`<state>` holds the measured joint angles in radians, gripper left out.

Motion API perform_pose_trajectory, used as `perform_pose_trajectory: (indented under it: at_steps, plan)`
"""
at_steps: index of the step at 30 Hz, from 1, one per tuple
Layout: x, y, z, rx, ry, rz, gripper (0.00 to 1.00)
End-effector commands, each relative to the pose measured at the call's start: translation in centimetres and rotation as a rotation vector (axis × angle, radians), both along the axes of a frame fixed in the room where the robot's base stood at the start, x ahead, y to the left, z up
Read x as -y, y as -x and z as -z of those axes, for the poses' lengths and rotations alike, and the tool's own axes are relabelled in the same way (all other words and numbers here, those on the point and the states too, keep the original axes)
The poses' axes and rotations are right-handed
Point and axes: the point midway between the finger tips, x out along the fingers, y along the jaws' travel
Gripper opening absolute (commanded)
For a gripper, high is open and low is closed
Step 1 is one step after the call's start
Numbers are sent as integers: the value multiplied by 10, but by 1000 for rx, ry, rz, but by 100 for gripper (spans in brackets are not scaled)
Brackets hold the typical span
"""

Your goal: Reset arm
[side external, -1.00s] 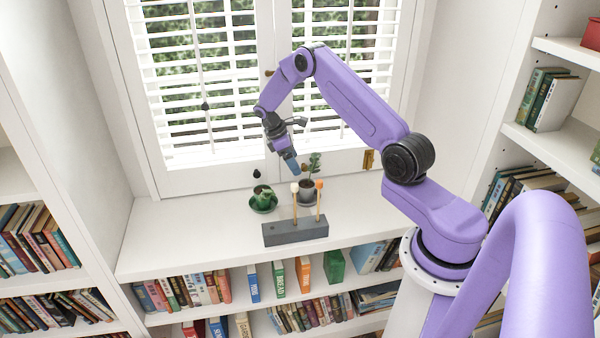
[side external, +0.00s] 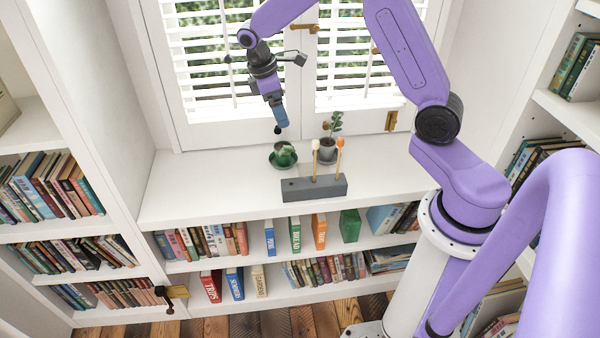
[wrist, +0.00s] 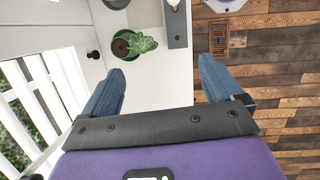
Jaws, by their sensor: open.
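My gripper (side external: 279,118) hangs in front of the window, above the white window ledge (side external: 190,190). In the wrist view my gripper (wrist: 158,88) has its two blue fingers wide apart with nothing between them. A green pot (side external: 283,157) on a green saucer stands on the ledge below it. In the wrist view a leafy plant (wrist: 142,43) shows at this pot, beyond the fingers.
A grey block (side external: 315,188) on the ledge holds two upright sticks with pale and orange heads. A potted plant (side external: 335,122) stands behind it. The window blinds (side external: 205,70) are close behind my arm. Bookshelves (side external: 50,185) flank the ledge.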

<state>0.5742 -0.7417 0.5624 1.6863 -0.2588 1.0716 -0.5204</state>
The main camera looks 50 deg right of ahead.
Motion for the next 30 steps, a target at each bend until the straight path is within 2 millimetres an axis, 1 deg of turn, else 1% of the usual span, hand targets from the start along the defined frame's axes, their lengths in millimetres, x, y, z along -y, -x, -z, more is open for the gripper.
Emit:
perform_pose_trajectory:
  at_steps: [1, 3, 5, 6, 8, 9, 11, 13, 17, 18, 20, 21, 24, 27, 30]
  plan:
    - [-18, 13, -10, 19, -11, -22, 93]
    - [-39, 31, -19, 37, -27, -41, 93]
    - [-55, 48, -27, 52, -42, -59, 93]
    - [-66, 60, -31, 61, -53, -72, 93]
    - [-79, 79, -38, 73, -69, -89, 93]
    - [-88, 92, -42, 81, -81, -100, 93]
    - [-98, 113, -47, 91, -99, -117, 93]
    - [-109, 138, -52, 101, -122, -136, 93]
    - [-120, 186, -59, 112, -163, -170, 93]
    - [-122, 201, -60, 116, -176, -182, 93]
    - [-124, 223, -62, 118, -197, -197, 93]
    - [-124, 237, -62, 118, -210, -206, 93]
    - [-121, 270, -62, 116, -242, -229, 93]
    - [-116, 296, -61, 113, -266, -247, 93]
    - [-111, 312, -59, 108, -281, -256, 93]
